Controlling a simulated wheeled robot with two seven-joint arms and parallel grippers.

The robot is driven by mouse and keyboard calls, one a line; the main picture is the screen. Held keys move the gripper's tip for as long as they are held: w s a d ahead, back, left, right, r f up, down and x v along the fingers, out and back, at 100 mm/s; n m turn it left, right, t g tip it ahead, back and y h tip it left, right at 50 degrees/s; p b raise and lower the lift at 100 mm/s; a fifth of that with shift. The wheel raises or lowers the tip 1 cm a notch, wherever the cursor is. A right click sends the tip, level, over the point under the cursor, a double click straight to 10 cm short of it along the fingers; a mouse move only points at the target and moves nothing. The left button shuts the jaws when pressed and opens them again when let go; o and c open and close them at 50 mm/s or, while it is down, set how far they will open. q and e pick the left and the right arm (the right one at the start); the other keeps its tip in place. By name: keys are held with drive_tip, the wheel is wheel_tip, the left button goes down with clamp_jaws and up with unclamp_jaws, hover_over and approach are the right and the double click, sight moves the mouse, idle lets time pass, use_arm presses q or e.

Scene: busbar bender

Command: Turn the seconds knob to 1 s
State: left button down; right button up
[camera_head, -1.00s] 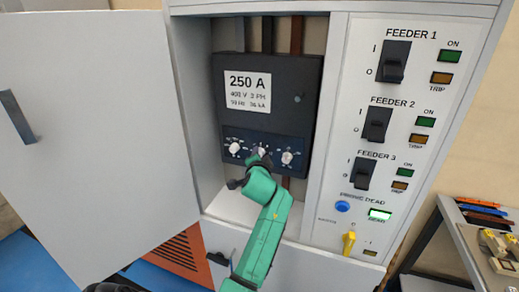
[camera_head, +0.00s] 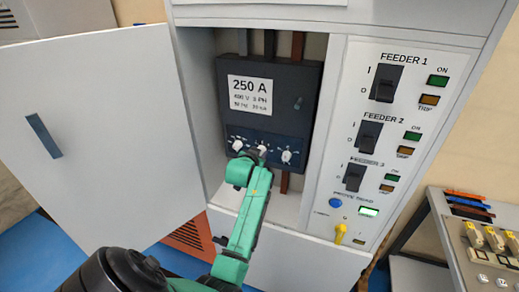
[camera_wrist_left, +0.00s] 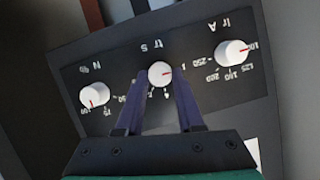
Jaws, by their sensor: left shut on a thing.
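The seconds knob is the white middle knob (camera_wrist_left: 160,73), labelled "tr s", on the dark breaker (camera_head: 268,95). My left gripper (camera_wrist_left: 163,85) is shut on this knob, one finger on each side of it. The knob's red mark points to the right in the left wrist view, toward a figure that looks like 1; most of its scale is hidden by the fingers. In the head view the middle knob (camera_head: 262,149) shows just above my green left arm, whose wrist hides the fingertips. My right gripper is not in view.
A white knob stands on each side, "Ir A" (camera_wrist_left: 232,52) and "N" (camera_wrist_left: 93,96). The cabinet door (camera_head: 95,150) stands open at left. A bench (camera_head: 440,210) stands far right.

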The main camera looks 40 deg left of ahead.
use_arm(q)
drive_tip(key=shift+f, duration=0.2)
idle(0.3)
drive_tip(key=c, duration=0.5)
unclamp_jaws()
drive_tip(key=shift+s+r, duration=0.1)
drive_tip(key=b+v, duration=0.3)
drive_tip(key=v, duration=1.1)
drive_tip(key=shift+s+r, duration=0.15)
drive_tip(key=shift+s, duration=0.1)
